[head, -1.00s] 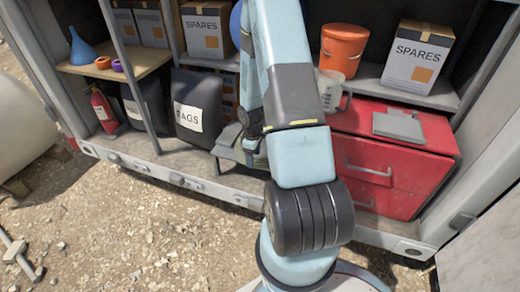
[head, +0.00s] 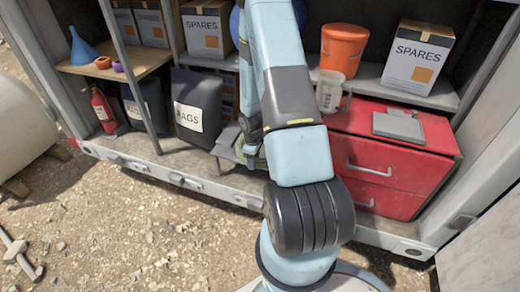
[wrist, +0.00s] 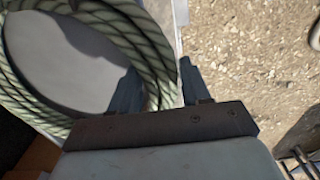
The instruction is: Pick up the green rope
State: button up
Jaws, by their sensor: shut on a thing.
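The green rope (wrist: 72,112) is a coil of pale green twisted strands, seen in the wrist view at the upper left, lying around a bare grey surface. My gripper (wrist: 158,72) is at the coil's right side, with one finger inside the loop and the other outside it. The fingers are shut on the rope strands between them. The rope's upper and left parts run out of the picture. In the head view my arm hides the gripper and most of that spot.
A black rags bag (head: 232,125) stands left of my arm. A red drawer cabinet (head: 385,165) stands right, with a clear jug (head: 329,92) and an orange bucket (head: 343,50) nearby. A grey post (head: 128,70) rises at left. Gravel ground in front is mostly clear.

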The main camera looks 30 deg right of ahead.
grip_shut()
